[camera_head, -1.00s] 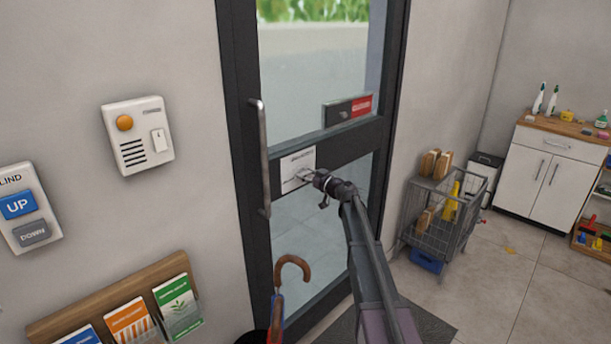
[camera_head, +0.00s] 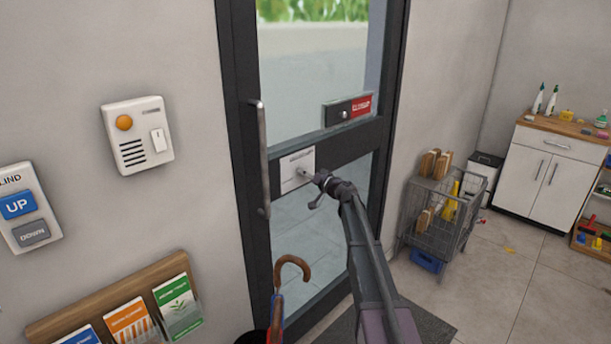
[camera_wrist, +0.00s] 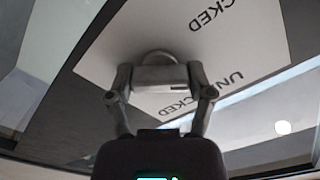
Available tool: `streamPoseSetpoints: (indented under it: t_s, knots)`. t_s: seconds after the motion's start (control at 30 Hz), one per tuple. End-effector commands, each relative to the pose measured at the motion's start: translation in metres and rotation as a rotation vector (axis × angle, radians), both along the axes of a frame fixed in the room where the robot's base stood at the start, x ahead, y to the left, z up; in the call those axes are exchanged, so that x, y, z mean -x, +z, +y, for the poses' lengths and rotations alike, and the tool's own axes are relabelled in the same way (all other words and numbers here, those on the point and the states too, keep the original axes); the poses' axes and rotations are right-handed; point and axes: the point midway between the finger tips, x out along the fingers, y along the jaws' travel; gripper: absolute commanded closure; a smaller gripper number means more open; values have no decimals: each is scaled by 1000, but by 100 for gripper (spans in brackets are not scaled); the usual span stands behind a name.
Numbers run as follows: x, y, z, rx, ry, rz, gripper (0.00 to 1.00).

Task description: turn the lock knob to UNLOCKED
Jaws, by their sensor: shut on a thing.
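The lock plate (camera_head: 295,158) is a white label on the dark crossbar of the glass door. In the wrist view the plate (camera_wrist: 255,45) carries two printed words, one reading UNLOCKED with its middle hidden by a finger, the other ending in "CKED" and partly out of frame. The grey lock knob (camera_wrist: 160,77) has a round base and a bar grip, and lies square across the wrist view. My gripper (camera_wrist: 160,88) is shut on the knob, one finger at each end of the bar. In the head view my gripper (camera_head: 308,174) meets the plate and hides most of the knob.
A vertical door handle (camera_head: 262,155) stands left of the plate. An umbrella (camera_head: 290,270) with a curved wooden handle is below. A dark box with a red sign (camera_head: 361,105) is above right. A wire cart (camera_head: 440,220) stands to the right on open floor.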

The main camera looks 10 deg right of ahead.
Motion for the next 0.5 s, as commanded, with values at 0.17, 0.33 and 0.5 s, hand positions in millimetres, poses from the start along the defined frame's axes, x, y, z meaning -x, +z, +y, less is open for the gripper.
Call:
streamPoseSetpoints:
  t_s: [0.17, 0.33, 0.5]
  knots:
    - [-2, 1, 1, -137, 1, 97, 79]
    - [-2, 1, 1, -267, 1, 192, 79]
    - [-2, 1, 2, -398, 2, 287, 79]
